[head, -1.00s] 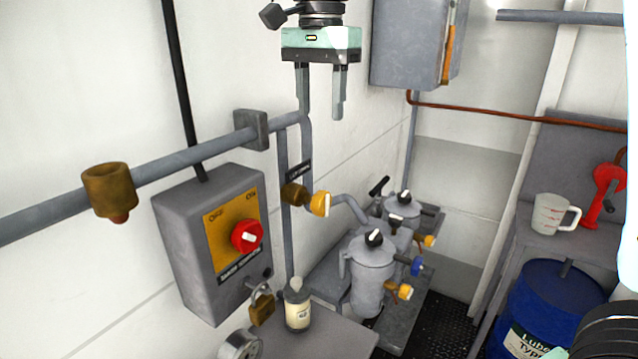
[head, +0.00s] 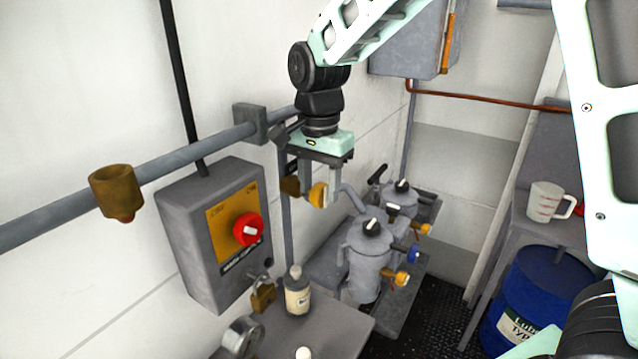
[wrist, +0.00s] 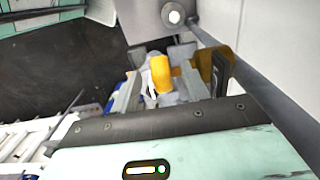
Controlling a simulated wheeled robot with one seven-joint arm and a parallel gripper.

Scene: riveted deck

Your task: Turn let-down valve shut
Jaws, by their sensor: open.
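The yellow valve knob (head: 316,196) sits on a brass body (head: 291,187) on the grey wall pipe, and I take it as the let-down valve; its label is hidden now. My gripper (head: 322,190) points down at it, with its fingers open on either side of the knob. In the wrist view the yellow knob (wrist: 160,72) lies between the two grey fingers, with part of the brass body (wrist: 212,68) to the right. I cannot tell whether either finger touches it. The knob's pale pointer is partly hidden in the head view.
A grey switch box (head: 190,240) with a red knob (head: 248,229) is left of the valve. A bottle (head: 297,293) and gauge (head: 243,336) stand below it. Filter housings (head: 368,255) with yellow and blue valves stand right. A blue drum (head: 550,300) is at far right.

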